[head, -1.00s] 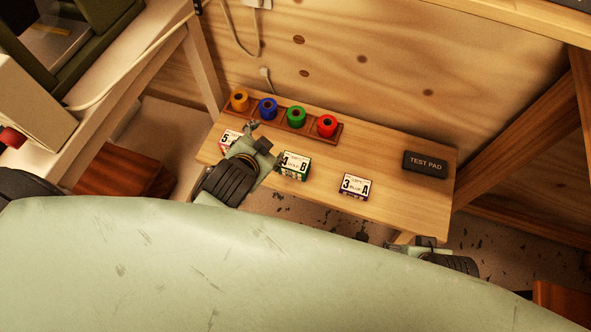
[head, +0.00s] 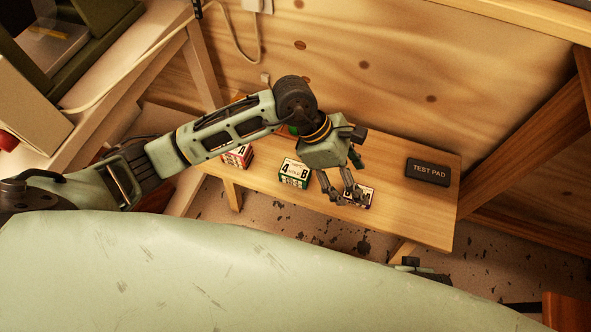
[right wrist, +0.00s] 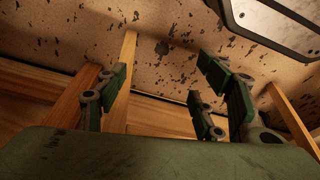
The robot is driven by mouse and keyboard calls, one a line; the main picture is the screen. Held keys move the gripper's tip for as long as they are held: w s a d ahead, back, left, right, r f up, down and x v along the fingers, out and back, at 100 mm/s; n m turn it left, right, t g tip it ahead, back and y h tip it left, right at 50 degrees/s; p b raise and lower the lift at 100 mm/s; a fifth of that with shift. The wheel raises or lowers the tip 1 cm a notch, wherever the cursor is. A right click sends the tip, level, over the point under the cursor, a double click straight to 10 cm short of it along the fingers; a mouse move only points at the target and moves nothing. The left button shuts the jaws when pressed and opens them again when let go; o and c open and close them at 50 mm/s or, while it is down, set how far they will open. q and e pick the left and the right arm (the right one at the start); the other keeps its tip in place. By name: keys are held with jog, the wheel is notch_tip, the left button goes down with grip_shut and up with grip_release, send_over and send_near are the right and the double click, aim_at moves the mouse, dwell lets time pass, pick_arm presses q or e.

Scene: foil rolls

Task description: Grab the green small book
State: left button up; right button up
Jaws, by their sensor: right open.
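The small green block (head: 294,173), the green book-like item, stands upright on the low wooden bench with a white label on its face. Its label shows a "B". My left gripper (head: 345,196) is to the right of it, over a dark purple block (head: 366,197) with a white label. Its fingers look spread, and they hide part of that block. Whether they touch it I cannot tell. My right gripper (right wrist: 160,98) is open and empty in the right wrist view, with floor and bench legs beyond it. In the head view it shows only partly at the lower right.
A red labelled block (head: 237,155) stands at the bench's left. A black test pad (head: 427,172) lies at the right end of the bench (head: 420,220). My left arm covers most of the coloured rolls' rack at the back. A wooden wall stands behind.

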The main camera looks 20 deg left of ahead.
aim_at(295, 169)
pick_arm(q)
jog(key=w+a+f+y, duration=0.1)
jog(key=a+y, duration=0.1)
jog(key=a, duration=0.3)
jog(key=w+a+f+y, duration=0.1)
jog(key=w+a+y, duration=0.1)
jog(key=a, duration=0.3)
jog(key=w+a+f+m+y, duration=0.1)
jog(key=a+y, duration=0.2)
jog(key=a, duration=0.1)
jog(key=shift+w+a+f+t, duration=0.15)
jog(key=shift+a+f+t, duration=0.15)
jog(key=shift+a, duration=0.1)
jog(key=shift+a+f, duration=0.15)
jog(key=shift+f, duration=0.15)
notch_tip(295, 169, down, 7)
jog(key=shift+w+r+b, duration=0.1)
jog(key=shift+b, duration=0.55)
pick_arm(e)
jog(key=shift+w+r, duration=0.25)
jog(key=shift+r, duration=0.75)
pick_arm(q)
jog(key=shift+c, duration=0.5)
jog(key=c, duration=1.2)
jog(key=shift+r, duration=0.1)
